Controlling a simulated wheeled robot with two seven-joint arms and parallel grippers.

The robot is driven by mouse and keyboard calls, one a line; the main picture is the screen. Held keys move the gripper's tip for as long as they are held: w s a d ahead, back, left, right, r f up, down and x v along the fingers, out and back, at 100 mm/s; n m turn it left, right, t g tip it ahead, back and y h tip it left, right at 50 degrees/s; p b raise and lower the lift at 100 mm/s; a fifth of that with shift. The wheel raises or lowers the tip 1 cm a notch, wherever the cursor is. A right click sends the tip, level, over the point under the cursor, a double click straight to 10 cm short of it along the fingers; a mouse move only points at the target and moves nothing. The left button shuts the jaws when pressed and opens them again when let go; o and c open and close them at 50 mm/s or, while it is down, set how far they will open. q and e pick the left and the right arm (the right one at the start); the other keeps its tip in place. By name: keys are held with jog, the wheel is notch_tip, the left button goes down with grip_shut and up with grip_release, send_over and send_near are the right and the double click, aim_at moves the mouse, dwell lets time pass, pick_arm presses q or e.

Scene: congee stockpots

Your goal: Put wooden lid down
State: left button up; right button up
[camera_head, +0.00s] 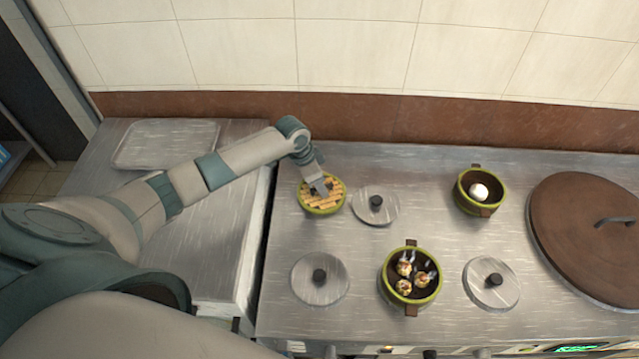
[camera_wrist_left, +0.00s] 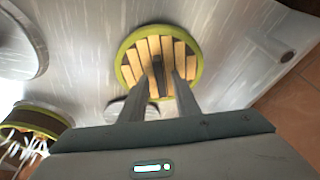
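The wooden lid (camera_head: 311,203) is a round disc of light slats inside a green rim, at the back left of the steel counter. The green rim looks like that of a pot under it, but I cannot tell for sure. In the left wrist view the slatted lid (camera_wrist_left: 135,67) lies ahead with a dark upright handle (camera_wrist_left: 158,77) at its middle. My left gripper (camera_head: 322,190) is over the lid, pointing down. Its two fingers (camera_wrist_left: 163,74) stand apart on either side of the handle, with a gap showing. My right gripper is not in view.
Metal lids with black knobs lie beside it (camera_head: 376,204), in front (camera_head: 320,279) and at right (camera_head: 491,284). Two open green pots hold food, one in front (camera_head: 411,307) and one behind (camera_head: 481,210). A large brown lid (camera_head: 580,235) is at far right. A tray (camera_head: 166,145) sits left.

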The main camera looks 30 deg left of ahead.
pick_arm(q)
jog(key=shift+r, duration=0.15)
jog(key=b+v, duration=0.2)
jog(key=v, duration=1)
dwell(0.4)
dwell(1.2)
